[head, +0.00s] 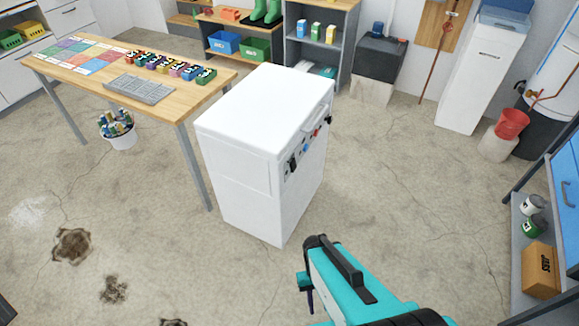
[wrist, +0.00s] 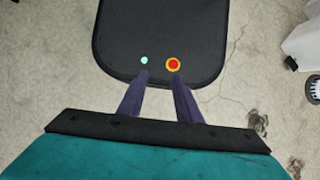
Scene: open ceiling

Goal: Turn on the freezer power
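The white chest-style freezer (head: 240,170) stands on the concrete floor in the middle of the head view. Its front face, turned to the right, has a handle (head: 318,116) and a row of small controls: a dark one (head: 292,163) nearest, a blue one (head: 305,147), a red one (head: 317,132) and a dark one at the far end. Their on or off settings are too small to tell. My gripper (wrist: 161,74) points down, its two purple fingers apart with nothing between them. In the head view it is in front of the freezer, lower right, clear of it.
A wooden table (head: 150,62) with a keyboard-like panel and coloured blocks stands left of the freezer. A white bucket (head: 120,136) is under it. Open floor (head: 410,190) lies to the freezer's right.

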